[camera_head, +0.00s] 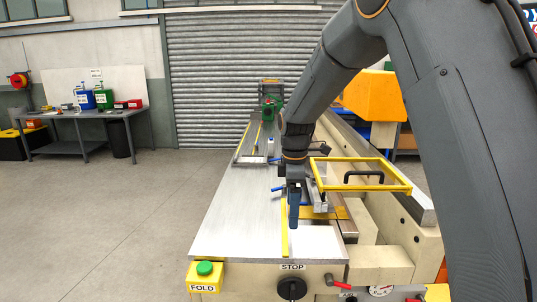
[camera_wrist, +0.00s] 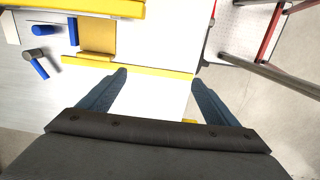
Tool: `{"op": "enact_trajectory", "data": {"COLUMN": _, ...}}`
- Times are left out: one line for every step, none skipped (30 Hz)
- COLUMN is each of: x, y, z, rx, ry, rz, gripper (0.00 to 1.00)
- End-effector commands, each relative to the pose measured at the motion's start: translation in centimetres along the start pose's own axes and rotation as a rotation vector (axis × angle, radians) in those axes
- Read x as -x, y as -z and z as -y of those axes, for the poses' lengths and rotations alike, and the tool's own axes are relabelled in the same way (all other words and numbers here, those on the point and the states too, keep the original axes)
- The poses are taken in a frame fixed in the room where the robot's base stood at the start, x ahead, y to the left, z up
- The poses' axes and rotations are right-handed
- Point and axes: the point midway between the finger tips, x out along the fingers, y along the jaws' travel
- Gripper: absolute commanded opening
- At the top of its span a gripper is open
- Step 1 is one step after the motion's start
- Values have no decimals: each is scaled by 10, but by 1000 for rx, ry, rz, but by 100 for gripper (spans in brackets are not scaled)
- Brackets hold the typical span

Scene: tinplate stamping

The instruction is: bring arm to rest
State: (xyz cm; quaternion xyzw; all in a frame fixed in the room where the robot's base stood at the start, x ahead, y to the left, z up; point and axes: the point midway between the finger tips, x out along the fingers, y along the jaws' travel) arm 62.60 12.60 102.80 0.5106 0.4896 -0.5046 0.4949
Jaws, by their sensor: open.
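My gripper (camera_head: 293,208) hangs at the end of my grey arm over the near part of the long machine table (camera_head: 235,215), pointing down. In the wrist view my gripper (camera_wrist: 158,80) has its two blue-grey fingers wide apart with nothing between them. Below the fingers lie a bare pale surface and a yellow strip (camera_wrist: 150,69). The gap between fingertips and table cannot be judged well.
A yellow frame guard (camera_head: 360,173) with a black handle stands right of the gripper. A green FOLD button (camera_head: 204,268) and black STOP knob (camera_head: 292,288) sit at the front edge. Floor at left is free.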

Motion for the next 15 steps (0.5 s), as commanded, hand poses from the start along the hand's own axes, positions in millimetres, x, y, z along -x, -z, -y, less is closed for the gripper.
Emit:
{"op": "enact_trajectory", "data": {"x": 0, "y": -1, "z": 0, "rx": -1, "ry": 0, "rz": 0, "gripper": 84}}
{"op": "enact_trajectory", "data": {"x": 0, "y": -4, "z": 2, "rx": -18, "ry": -1, "rz": 0, "gripper": 84}}
{"op": "enact_trajectory", "data": {"x": 0, "y": -7, "z": 6, "rx": -44, "ry": -2, "rz": 0, "gripper": 84}}
{"op": "enact_trajectory", "data": {"x": 0, "y": -9, "z": 8, "rx": -63, "ry": -4, "rz": -1, "gripper": 84}}
{"op": "enact_trajectory", "data": {"x": 0, "y": -12, "z": 10, "rx": -82, "ry": -6, "rz": -2, "gripper": 84}}
{"op": "enact_trajectory", "data": {"x": -1, "y": -16, "z": 13, "rx": -109, "ry": -6, "rz": -2, "gripper": 84}}
{"op": "enact_trajectory", "data": {"x": -2, "y": -19, "z": 16, "rx": -129, "ry": -7, "rz": -2, "gripper": 84}}
{"op": "enact_trajectory", "data": {"x": -2, "y": -22, "z": 18, "rx": -152, "ry": -8, "rz": -3, "gripper": 84}}
{"op": "enact_trajectory", "data": {"x": -2, "y": -25, "z": 22, "rx": -180, "ry": -11, "rz": -3, "gripper": 84}}
{"op": "enact_trajectory", "data": {"x": -2, "y": -27, "z": 25, "rx": -203, "ry": -12, "rz": -4, "gripper": 84}}
{"op": "enact_trajectory", "data": {"x": -3, "y": -30, "z": 29, "rx": -227, "ry": -12, "rz": -4, "gripper": 84}}
{"op": "enact_trajectory", "data": {"x": -4, "y": -34, "z": 34, "rx": -263, "ry": -15, "rz": -5, "gripper": 84}}
{"op": "enact_trajectory", "data": {"x": -4, "y": -36, "z": 38, "rx": -290, "ry": -17, "rz": -6, "gripper": 84}}
{"op": "enact_trajectory", "data": {"x": -5, "y": -40, "z": 42, "rx": -321, "ry": -19, "rz": -7, "gripper": 84}}
{"op": "enact_trajectory", "data": {"x": -6, "y": -44, "z": 49, "rx": -365, "ry": -21, "rz": -8, "gripper": 84}}
